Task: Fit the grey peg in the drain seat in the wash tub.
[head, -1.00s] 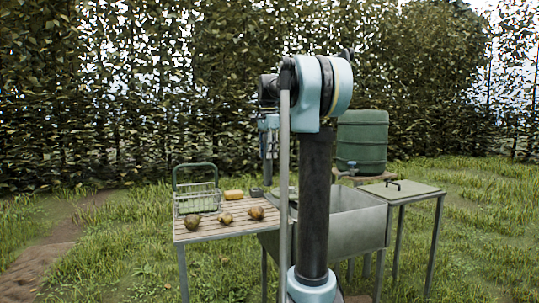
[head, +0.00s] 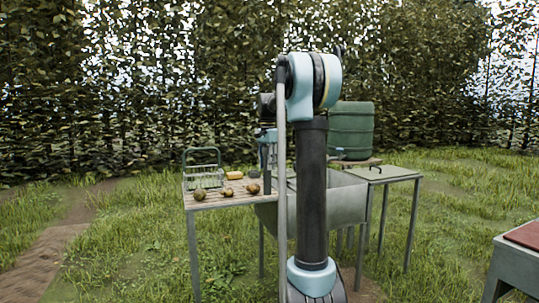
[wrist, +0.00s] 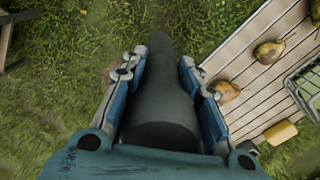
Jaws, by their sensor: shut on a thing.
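My gripper (wrist: 160,66) is shut on the dark grey peg (wrist: 160,105), which lies lengthwise between the two fingers in the wrist view. The grey metal wash tub (head: 346,203) stands right of the table, partly hidden by my arm. Its inside is mostly hidden and the drain seat cannot be seen. The wrist view shows grass beyond the peg, not the tub's inside.
The slatted table (head: 214,204) holds several pears (head: 228,191), a wire basket (head: 204,180) and a yellow block (head: 234,174). A green barrel (head: 350,128) stands behind the tub.

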